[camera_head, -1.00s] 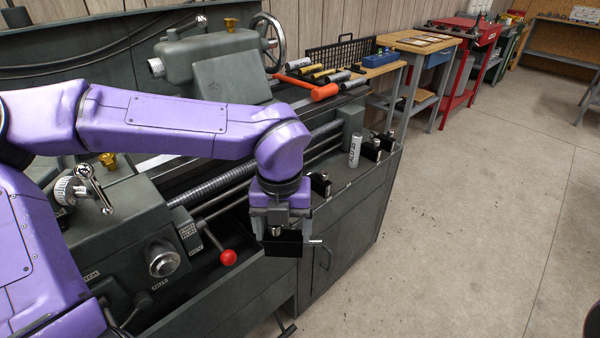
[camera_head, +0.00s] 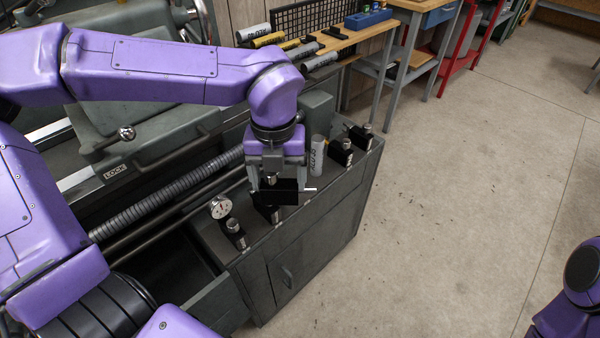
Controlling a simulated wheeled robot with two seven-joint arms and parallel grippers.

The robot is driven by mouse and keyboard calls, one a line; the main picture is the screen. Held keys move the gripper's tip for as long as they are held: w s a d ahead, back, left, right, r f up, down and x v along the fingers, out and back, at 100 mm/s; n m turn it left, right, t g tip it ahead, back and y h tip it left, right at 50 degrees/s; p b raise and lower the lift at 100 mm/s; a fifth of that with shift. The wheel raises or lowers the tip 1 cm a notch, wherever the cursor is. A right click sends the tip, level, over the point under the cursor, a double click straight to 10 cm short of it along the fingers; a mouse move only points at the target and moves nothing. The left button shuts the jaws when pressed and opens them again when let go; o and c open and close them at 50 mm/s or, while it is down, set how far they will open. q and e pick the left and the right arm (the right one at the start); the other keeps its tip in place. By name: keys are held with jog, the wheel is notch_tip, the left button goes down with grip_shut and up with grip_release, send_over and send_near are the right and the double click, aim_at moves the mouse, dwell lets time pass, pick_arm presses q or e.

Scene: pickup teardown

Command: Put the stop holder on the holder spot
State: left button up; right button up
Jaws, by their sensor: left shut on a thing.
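My left gripper (camera_head: 277,190) is shut on a black block with a silver pin out of its right side, which I take as the stop holder (camera_head: 289,193). It holds the block over the grey cabinet top (camera_head: 297,213), near its front edge. Another black holder (camera_head: 266,214) shows just below the held block; I cannot tell if they touch. The holder spot is not clearly marked in this view, and the gripper and block cover part of the top. My right gripper is out of view.
A black holder with a dial gauge (camera_head: 220,206) stands left on the cabinet top. A white labelled cylinder (camera_head: 317,156) and black holders (camera_head: 341,151) (camera_head: 362,135) stand to the right. The lathe's ribbed screw cover (camera_head: 160,196) runs behind. An open drawer (camera_head: 222,300) juts out below left. The floor (camera_head: 450,190) right is clear.

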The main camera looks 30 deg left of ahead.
pick_arm(q)
jog(key=w+a+f, duration=0.2)
jog(key=w+f, duration=0.2)
jog(key=w+a+f+p, duration=0.1)
jog(key=w+f, duration=0.3)
jog(key=w+a+f, duration=0.2)
jog(key=w+f, duration=0.2)
jog(key=shift+a+f, duration=0.2)
jog(key=shift+a, duration=0.1)
jog(key=shift+f, duration=0.25)
jog(key=o, duration=1.5)
jog(key=shift+r, duration=0.35)
notch_tip(320, 180, up, 12)
jog(key=shift+f, duration=0.2)
